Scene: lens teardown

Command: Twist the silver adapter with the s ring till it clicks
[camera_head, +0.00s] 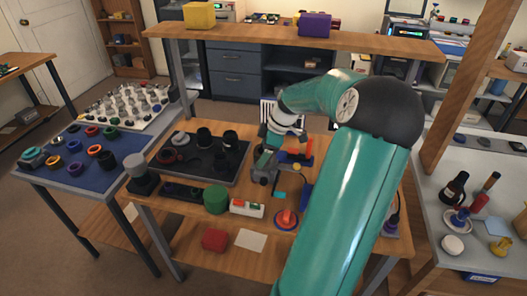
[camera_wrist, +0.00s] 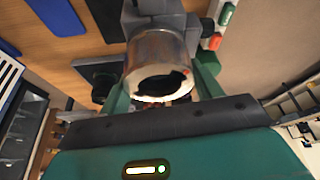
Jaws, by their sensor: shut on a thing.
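The silver adapter (camera_wrist: 158,47) is a short metal cylinder with a dark opening facing the wrist camera. A small red mark shows on its rim. It sits against a grey holder (camera_wrist: 152,8) at the top of the wrist view. My gripper (camera_wrist: 163,82) is shut on the silver adapter, with a green finger on either side. In the head view my gripper (camera_head: 268,145) is at the grey holder (camera_head: 262,176) on the wooden bench, and the adapter is mostly hidden there. I cannot make out a separate s ring.
A dark tray (camera_head: 200,168) with black lens parts lies left of the holder. A green cylinder (camera_head: 216,199), a red-and-white box (camera_head: 247,208) and a red-orange round piece (camera_head: 286,219) stand in front. A raised shelf (camera_head: 290,36) crosses the back of the bench.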

